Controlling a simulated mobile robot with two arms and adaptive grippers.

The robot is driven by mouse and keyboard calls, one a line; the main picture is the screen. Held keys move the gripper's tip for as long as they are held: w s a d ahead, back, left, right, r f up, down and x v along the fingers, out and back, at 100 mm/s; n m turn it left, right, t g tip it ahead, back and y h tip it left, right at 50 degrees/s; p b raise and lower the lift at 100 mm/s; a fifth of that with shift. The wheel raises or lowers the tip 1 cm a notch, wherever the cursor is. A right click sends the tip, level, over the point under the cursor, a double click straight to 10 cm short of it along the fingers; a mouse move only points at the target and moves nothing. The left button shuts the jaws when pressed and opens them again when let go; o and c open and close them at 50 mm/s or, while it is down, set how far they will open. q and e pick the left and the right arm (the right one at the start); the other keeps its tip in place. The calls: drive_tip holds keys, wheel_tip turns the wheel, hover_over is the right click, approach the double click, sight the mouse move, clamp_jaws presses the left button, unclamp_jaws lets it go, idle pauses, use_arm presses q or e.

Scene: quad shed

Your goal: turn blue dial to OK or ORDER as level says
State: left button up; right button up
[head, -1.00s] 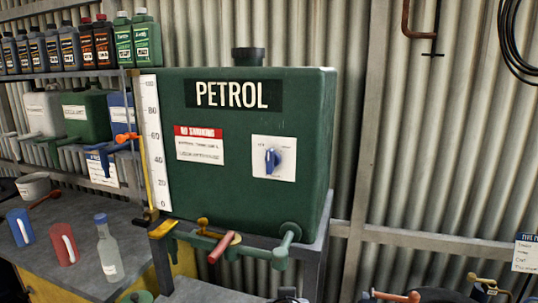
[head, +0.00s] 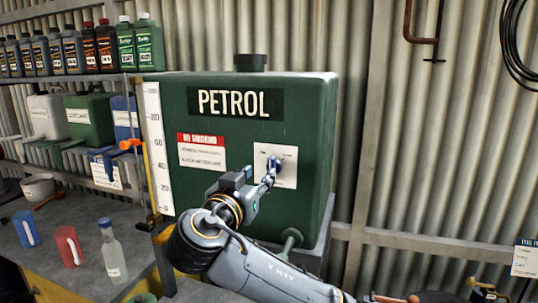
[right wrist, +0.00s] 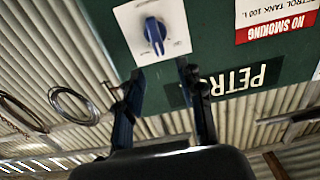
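The green PETROL tank (head: 312,130) stands on a bench at the middle. Its blue dial (head: 271,164) sits on a white plate (head: 289,179) on the tank's front, partly hidden by my right gripper (head: 266,177). In the right wrist view, upside down, the blue dial (right wrist: 155,32) shows whole, its white mark toward the picture's bottom; the plate's lettering is unreadable. My right gripper (right wrist: 160,72) is open and empty, its fingertips just short of the dial. A white level scale (head: 154,130) runs up the tank's left edge; I cannot tell the level. My left gripper is out of view.
A blue mug (head: 25,230), a red mug (head: 68,247) and a clear bottle (head: 112,256) stand on the left bench. A shelf of bottles (head: 75,50) is behind. A pipe outlet (head: 291,238) sticks out below the tank's front.

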sight(270, 162)
drive_tip(key=p+x, duration=0.3)
drive_tip(key=x, duration=0.4)
drive_tip(key=shift+w+d+r, duration=0.1)
drive_tip(key=shift+w, duration=0.05)
drive_tip(key=shift+w+d+p, duration=0.1)
drive_tip(key=shift+w+p, duration=0.2)
drive_tip(key=shift+w, duration=0.1)
clamp_jaws()
